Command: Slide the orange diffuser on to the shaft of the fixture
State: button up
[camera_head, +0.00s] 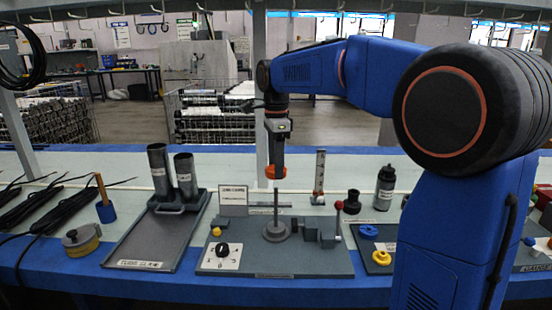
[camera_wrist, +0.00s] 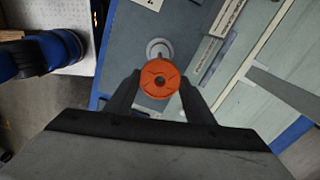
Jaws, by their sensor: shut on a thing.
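The orange diffuser (camera_head: 275,173) is a short round ring held under my gripper (camera_head: 276,165). In the wrist view the orange diffuser (camera_wrist: 159,80) shows its round face and a small dark centre hole, between the two dark fingers of my gripper (camera_wrist: 160,88). The shaft (camera_head: 276,207) is a thin grey upright rod on a round grey base, on the fixture (camera_head: 315,263). The diffuser is above the shaft's top and apart from it, nearly in line in the head view. In the wrist view the round base (camera_wrist: 159,47) shows partly behind the diffuser.
A grey tray (camera_head: 139,253) with two upright metal tubes (camera_head: 185,176) stands left of the fixture. A knob panel (camera_head: 220,258), a red-tipped lever (camera_head: 339,206) and a grey block are near the shaft. A dark bottle (camera_head: 385,185) and yellow and blue parts are to the right.

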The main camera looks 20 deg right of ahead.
aim_at(276, 188)
jog(key=shift+f, duration=1.5)
jog(key=shift+f, duration=1.4)
dwell(0.4)
jog(key=o, duration=1.1)
jog(key=shift+r, duration=0.1)
notch_tip(276, 188, up, 17)
jog(key=shift+r, duration=0.15)
dwell(0.5)
